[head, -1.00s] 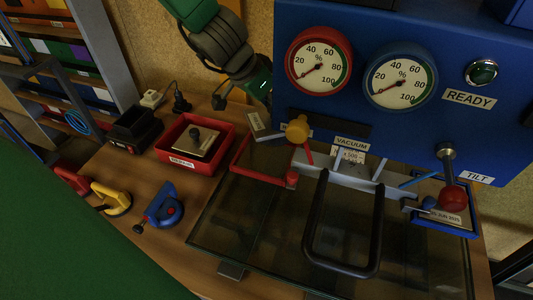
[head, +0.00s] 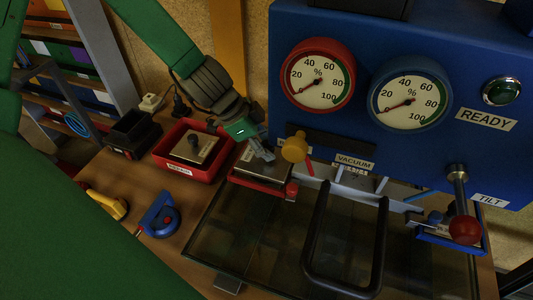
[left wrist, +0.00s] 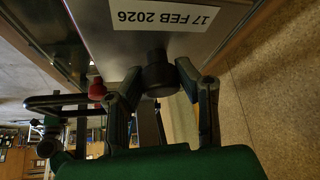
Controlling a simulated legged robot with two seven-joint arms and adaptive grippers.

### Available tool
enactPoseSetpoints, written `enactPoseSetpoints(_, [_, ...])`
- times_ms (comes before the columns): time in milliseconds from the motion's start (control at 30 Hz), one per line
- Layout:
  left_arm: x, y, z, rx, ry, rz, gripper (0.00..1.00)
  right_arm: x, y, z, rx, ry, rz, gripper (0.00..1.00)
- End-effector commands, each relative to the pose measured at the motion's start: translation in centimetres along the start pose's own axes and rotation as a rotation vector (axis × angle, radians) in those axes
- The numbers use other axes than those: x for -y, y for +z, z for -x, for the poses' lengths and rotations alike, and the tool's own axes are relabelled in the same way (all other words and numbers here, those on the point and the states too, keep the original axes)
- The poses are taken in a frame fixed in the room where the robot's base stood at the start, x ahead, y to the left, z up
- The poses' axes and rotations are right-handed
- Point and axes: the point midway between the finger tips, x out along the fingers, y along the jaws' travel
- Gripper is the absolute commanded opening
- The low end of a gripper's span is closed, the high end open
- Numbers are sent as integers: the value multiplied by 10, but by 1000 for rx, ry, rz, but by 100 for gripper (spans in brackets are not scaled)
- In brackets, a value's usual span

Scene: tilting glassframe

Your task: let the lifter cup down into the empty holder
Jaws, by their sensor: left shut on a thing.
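My left gripper (head: 262,153) is at the red frame (head: 262,184) at the glass's back left corner. In the left wrist view its fingers (left wrist: 157,82) close on a black knob (left wrist: 158,72). The knob stands against a grey metal plate (left wrist: 185,40) with a date label. In the head view, fingers and hand partly hide a grey piece inside the red frame; I cannot tell whether it rests there. Suction lifters, one yellow (head: 108,205) and one blue (head: 160,218), lie on the table at left. My right gripper is not in view.
A red tray (head: 168,167) holds a plate with a black knob. A yellow knob (head: 294,147) stands close right of my gripper. A black handle (head: 313,245) rises over the glass. The blue gauge panel (head: 370,35) and red-balled lever (head: 465,229) stand at right.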

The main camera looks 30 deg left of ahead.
Motion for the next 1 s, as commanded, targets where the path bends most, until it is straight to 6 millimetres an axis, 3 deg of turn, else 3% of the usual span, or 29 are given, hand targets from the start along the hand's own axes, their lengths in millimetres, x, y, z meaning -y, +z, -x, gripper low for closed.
enactPoseSetpoints(133, [1, 14, -18, -4, 2, 5, 0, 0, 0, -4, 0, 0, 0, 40])
enactPoseSetpoints(400, [2, 19, -22, 2, 2, 6, 0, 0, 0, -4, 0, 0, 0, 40])
enactPoseSetpoints(433, [2, 20, -22, 5, 2, 7, 34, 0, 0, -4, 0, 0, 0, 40])
enactPoseSetpoints(467, [2, 20, -22, 5, 2, 8, 45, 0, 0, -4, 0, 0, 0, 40])
enactPoseSetpoints(500, [2, 20, -22, 4, 2, 7, 49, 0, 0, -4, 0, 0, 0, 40])
enactPoseSetpoints(1000, [1, 16, -21, 0, 1, 4, 49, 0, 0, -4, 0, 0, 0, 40])
